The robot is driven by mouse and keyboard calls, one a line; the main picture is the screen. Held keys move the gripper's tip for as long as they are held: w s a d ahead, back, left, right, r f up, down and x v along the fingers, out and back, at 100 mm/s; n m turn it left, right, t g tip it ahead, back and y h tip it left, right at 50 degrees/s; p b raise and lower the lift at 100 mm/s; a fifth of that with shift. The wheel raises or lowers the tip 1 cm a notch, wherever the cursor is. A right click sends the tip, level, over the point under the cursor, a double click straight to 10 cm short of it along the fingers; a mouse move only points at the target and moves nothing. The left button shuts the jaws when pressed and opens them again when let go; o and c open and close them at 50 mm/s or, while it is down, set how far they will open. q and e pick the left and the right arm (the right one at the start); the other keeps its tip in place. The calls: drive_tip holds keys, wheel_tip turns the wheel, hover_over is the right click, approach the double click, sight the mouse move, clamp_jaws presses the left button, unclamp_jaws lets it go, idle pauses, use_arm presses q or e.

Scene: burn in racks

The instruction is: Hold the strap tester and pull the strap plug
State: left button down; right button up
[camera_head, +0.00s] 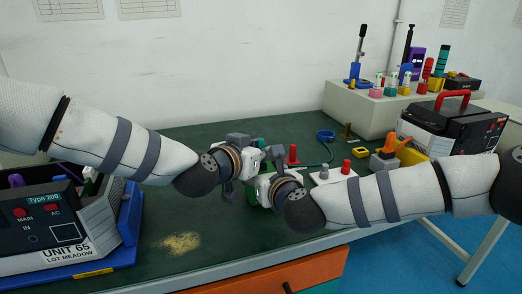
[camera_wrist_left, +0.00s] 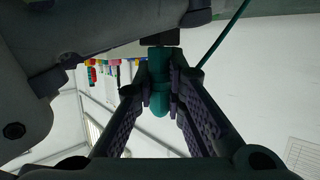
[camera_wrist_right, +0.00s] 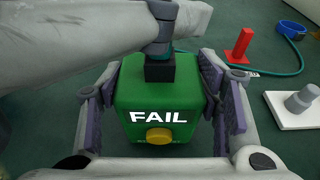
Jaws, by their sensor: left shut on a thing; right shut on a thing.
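The strap tester is a green box (camera_wrist_right: 160,95) with the word FAIL and a yellow button on its face, seen in the right wrist view. My right gripper (camera_wrist_right: 160,105) is shut on its two sides. A black piece (camera_wrist_right: 160,70) stands on the box's top, and the teal strap plug (camera_wrist_right: 160,49) meets it from above. I cannot tell how deep the plug sits. My left gripper (camera_wrist_left: 160,95) is shut on the plug (camera_wrist_left: 160,97), one finger on each side. In the head view the grippers are close together and largely hide both things.
A teal cord runs to a blue ring (camera_head: 325,135) on the green bench (camera_head: 200,240). A red post (camera_head: 293,155) and a white plate (camera_head: 333,174) lie to the right. A Type 200 unit (camera_head: 45,230) stands left, and a black unit with a red handle (camera_head: 452,122) right.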

sight(261, 139)
use_arm(q)
drive_tip(key=shift+r, duration=0.85)
idle(0.6)
drive_tip(key=shift+r, duration=0.95)
use_arm(e)
drive_tip(key=o, duration=1.4)
